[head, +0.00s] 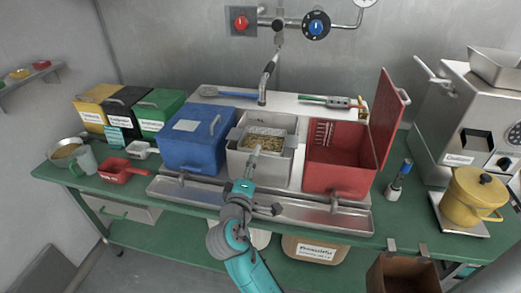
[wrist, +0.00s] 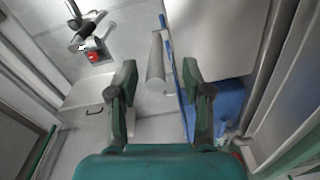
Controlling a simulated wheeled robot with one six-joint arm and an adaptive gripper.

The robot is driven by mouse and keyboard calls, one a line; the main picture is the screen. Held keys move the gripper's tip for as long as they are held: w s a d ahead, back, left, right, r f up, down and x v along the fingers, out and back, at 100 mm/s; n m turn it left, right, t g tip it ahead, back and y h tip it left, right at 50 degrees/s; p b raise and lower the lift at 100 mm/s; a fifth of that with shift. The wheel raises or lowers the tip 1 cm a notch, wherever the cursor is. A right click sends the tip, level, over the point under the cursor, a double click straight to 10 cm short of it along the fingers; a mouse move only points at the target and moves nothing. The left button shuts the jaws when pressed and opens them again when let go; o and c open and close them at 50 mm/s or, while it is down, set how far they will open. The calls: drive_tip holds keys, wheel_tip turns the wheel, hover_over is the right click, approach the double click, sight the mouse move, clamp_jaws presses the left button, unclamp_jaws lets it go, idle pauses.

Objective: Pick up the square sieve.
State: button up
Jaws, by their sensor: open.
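What looks like the square sieve (head: 264,131) is a grey square frame with brown beans inside, resting in the top of the middle pale bin (head: 262,172) in the head view. A pale rod (head: 254,160), apparently its handle, points from it toward my gripper (head: 246,187). In the wrist view my gripper (wrist: 159,75) is open, with its two fingers spread. In the head view my wrist hides the fingertips partly.
A blue bin (head: 192,150) stands left of the middle bin and a red bin (head: 335,172) with a raised lid stands right. A metal trough (head: 300,212) runs in front. A faucet (head: 268,75) rises behind. A yellow pot (head: 470,198) stands far right.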

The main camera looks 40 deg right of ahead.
sight(258, 145)
drive_tip(key=shift+x, duration=2.75)
drive_tip(key=shift+s+r, duration=0.1)
drive_tip(key=shift+r, duration=0.1)
clamp_jaws()
